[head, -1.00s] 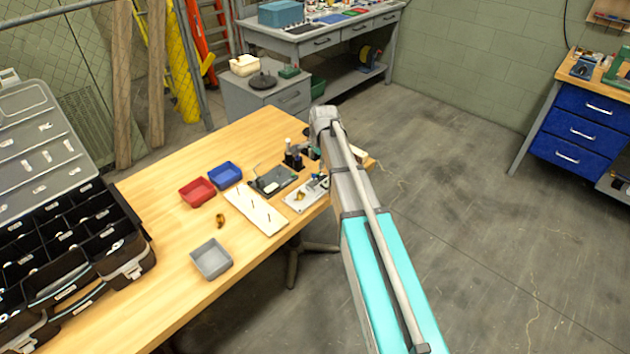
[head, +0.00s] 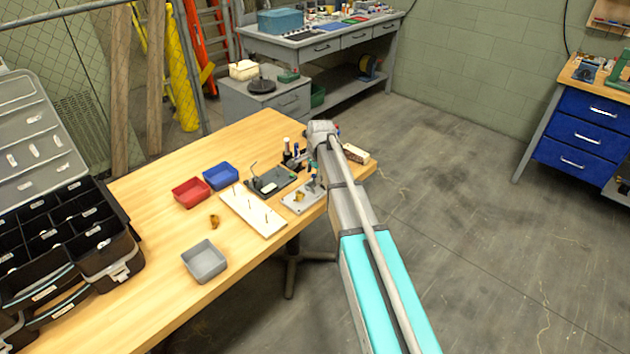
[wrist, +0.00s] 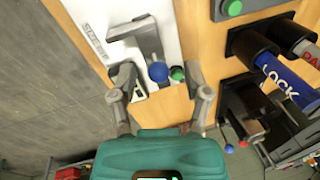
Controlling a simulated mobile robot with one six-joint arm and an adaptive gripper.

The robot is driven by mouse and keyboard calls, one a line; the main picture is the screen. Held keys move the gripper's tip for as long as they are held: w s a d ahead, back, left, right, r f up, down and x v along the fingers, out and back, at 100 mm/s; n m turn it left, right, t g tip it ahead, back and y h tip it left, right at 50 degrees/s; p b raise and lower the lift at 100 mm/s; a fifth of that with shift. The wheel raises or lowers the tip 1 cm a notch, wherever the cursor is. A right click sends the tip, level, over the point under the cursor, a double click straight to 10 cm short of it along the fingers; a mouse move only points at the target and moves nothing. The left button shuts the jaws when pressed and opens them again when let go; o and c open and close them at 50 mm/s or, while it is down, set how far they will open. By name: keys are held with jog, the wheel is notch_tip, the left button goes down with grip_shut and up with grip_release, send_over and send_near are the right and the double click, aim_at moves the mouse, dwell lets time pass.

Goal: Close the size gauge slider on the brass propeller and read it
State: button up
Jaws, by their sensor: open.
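The size gauge (wrist: 97,15) is a pale plate with printed lettering, near the right edge of the bench; in the head view it (head: 301,206) shows beside my arm. A brass propeller (head: 299,197) sits on it there; I cannot make it out in the wrist view. The gauge's grey slider bracket (wrist: 146,38) has a blue ball knob (wrist: 158,72). My gripper (wrist: 160,80) is open, its two fingers on either side of the blue knob and apart from it. A green knob (wrist: 177,74) is also between the fingers. My arm partly hides the gripper in the head view.
Dark cylinders labelled LOCK (wrist: 280,80) and a dark fixture (wrist: 262,115) stand close on the right in the wrist view. A white peg board (head: 250,212), another brass propeller (head: 214,221), red (head: 191,193), blue (head: 220,176) and grey bins (head: 204,262) lie left of the gauge.

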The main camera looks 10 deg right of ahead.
jog(key=shift+w+f, duration=0.1)
jog(key=shift+f, duration=0.4)
grip_shut()
